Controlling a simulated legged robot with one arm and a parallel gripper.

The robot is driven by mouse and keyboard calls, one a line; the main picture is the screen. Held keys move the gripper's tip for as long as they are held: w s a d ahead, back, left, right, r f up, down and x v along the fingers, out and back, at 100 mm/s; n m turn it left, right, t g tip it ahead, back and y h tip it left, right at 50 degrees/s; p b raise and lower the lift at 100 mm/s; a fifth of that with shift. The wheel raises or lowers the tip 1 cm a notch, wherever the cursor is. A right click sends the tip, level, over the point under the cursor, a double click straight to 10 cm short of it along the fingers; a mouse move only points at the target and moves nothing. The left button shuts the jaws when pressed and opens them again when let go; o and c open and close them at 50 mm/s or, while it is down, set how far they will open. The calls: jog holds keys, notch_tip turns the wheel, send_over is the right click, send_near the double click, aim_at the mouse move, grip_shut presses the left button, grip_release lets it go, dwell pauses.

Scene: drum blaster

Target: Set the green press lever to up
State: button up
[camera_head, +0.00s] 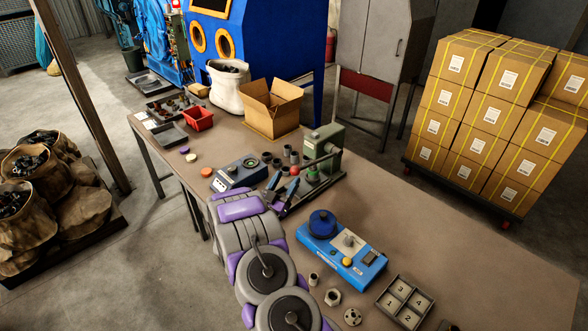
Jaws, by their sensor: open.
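The green press (325,141) stands on the table, past the end of my arm. Its lever (318,160) reaches from the press body toward the lower left and ends in a red knob (294,170). The knob end shows lower in the picture than the pivot end. My gripper (284,185), with blue fingertips, is open and empty just below and left of the knob. A small gap seems to show between fingers and knob, but contact is hard to judge. A green round part (313,177) sits under the lever on the press base.
A blue control box (239,173) and several grey cylinders (287,151) stand left of the press. A blue device (341,247) and a numbered tray (404,302) lie to the right of my arm. A cardboard box (271,106) stands behind.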

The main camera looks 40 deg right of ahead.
aim_at(292, 173)
jog(key=d, duration=0.2)
jog(key=w+d+r, duration=0.1)
jog(key=d, duration=0.4)
jog(key=shift+w+d+r+b, duration=0.2)
jog(key=shift+w+d+b, duration=0.1)
jog(key=shift+w+b, duration=0.05)
jog(key=shift+w+a+r, duration=0.1)
jog(key=shift+a+r, duration=0.15)
jog(key=shift+a, duration=0.1)
jog(key=shift+a+r, duration=0.15)
jog(key=shift+a, duration=0.4)
jog(key=shift+d+f, duration=0.2)
jog(key=shift+d, duration=0.5)
jog(key=c, duration=0.5)
jog(key=shift+a, duration=0.15)
grip_shut()
